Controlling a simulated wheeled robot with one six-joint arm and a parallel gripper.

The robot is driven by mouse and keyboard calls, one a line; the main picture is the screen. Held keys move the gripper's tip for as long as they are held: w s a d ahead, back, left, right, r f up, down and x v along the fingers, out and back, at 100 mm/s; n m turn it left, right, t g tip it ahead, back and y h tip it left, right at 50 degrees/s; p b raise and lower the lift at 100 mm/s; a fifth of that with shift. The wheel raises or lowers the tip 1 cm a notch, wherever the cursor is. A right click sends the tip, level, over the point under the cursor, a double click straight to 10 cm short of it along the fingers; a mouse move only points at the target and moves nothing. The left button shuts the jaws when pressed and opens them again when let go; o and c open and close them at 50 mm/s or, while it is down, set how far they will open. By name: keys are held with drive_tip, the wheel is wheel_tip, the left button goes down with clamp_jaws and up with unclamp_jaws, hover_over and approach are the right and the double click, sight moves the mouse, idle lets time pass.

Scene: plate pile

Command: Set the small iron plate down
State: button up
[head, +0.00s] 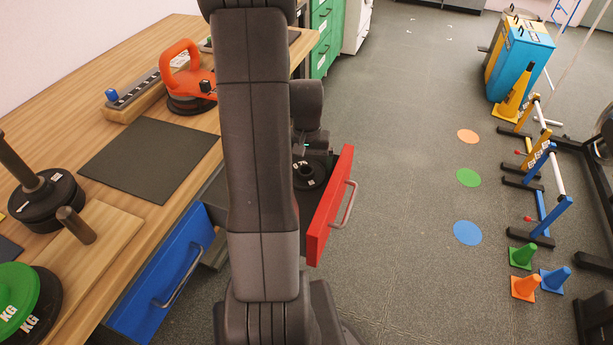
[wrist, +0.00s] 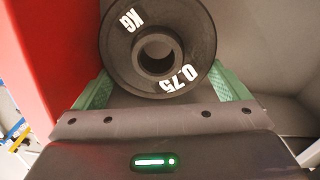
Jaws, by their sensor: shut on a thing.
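The small iron plate (wrist: 197,45) is a dark disc with a centre hole, marked 0.75 KG in white. My gripper (wrist: 160,88) is shut on it, with a green finger pad at each side. In the head view the small iron plate (head: 316,181) shows beside my arm, at the open red drawer (head: 330,208). The red drawer's front wall (wrist: 45,50) is left of the plate in the wrist view, with a grey surface behind it. I cannot tell whether the plate touches the drawer's bottom. My arm hides part of the drawer in the head view.
A blue drawer (head: 160,285) also stands open under the wooden desk (head: 130,245). On the desk are a black mat (head: 150,158), an orange-handled lifter (head: 182,70), dark plates on a post (head: 45,205) and a green plate (head: 14,300).

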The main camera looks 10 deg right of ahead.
sight(307, 169)
drive_tip(key=shift+f+b, duration=0.4)
drive_tip(key=shift+f, duration=1.8)
drive_tip(key=shift+f, duration=0.15)
drive_tip(key=o, duration=1.2)
drive_tip(key=shift+f, duration=0.1)
drive_tip(key=shift+c, duration=0.2)
wheel_tip(307, 169, up, 12)
drive_tip(key=shift+r+p, duration=0.25)
drive_tip(key=shift+p, duration=0.8)
